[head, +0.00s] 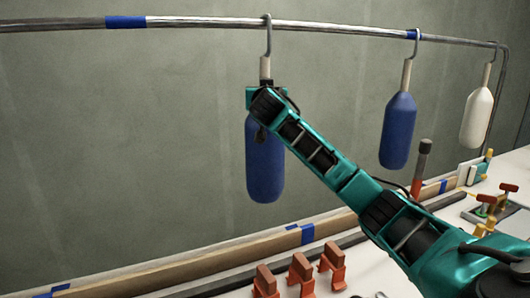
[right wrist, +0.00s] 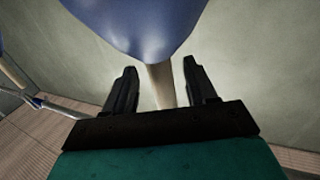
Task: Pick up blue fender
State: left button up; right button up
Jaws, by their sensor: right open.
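A blue fender (head: 265,168) hangs upright from a hook on the metal rail, below a pale neck. My right gripper (head: 266,88) is at the top of this fender, by its neck, and partly covers it. In the right wrist view the blue body (right wrist: 140,22) is at the top, and the pale neck (right wrist: 162,85) stands between the two open fingers of the gripper (right wrist: 160,78). The fingers are apart, with gaps on both sides of the neck. A second blue fender (head: 398,132) hangs further right. My left gripper is not in view.
The metal rail (head: 200,22) with blue tape bands runs across the top. A white fender (head: 477,118) hangs at the far right. Orange clamps (head: 301,270) stand on the bench below. A long wooden rail (head: 190,262) runs along the wall. The left side is clear.

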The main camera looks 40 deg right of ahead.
jog(key=shift+x, duration=0.8)
grip_shut()
dwell(0.8)
jog(key=shift+r, duration=0.1)
